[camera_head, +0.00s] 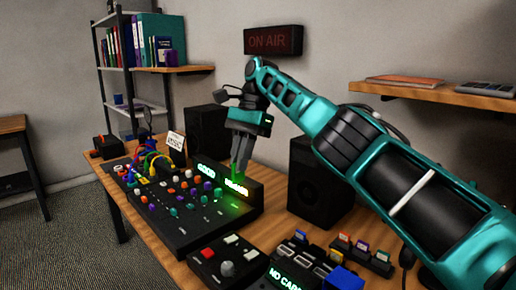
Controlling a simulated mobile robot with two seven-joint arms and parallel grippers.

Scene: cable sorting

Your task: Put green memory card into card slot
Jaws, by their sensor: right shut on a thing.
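My right gripper (239,168) points down over the back edge of the mixing console (185,220), beside its lit display. Its fingers are shut on a small green thing (236,193), which looks like the green memory card; it is mostly hidden by the fingers and a green glow around it. I cannot tell whether it touches the console. My left gripper is not in view.
At the front right are a small control box (228,262) with a red button, a rack (362,252) of coloured cards and a blue block (345,279). Black speakers (318,187) stand behind the console. Coloured cables (150,160) lie at its left.

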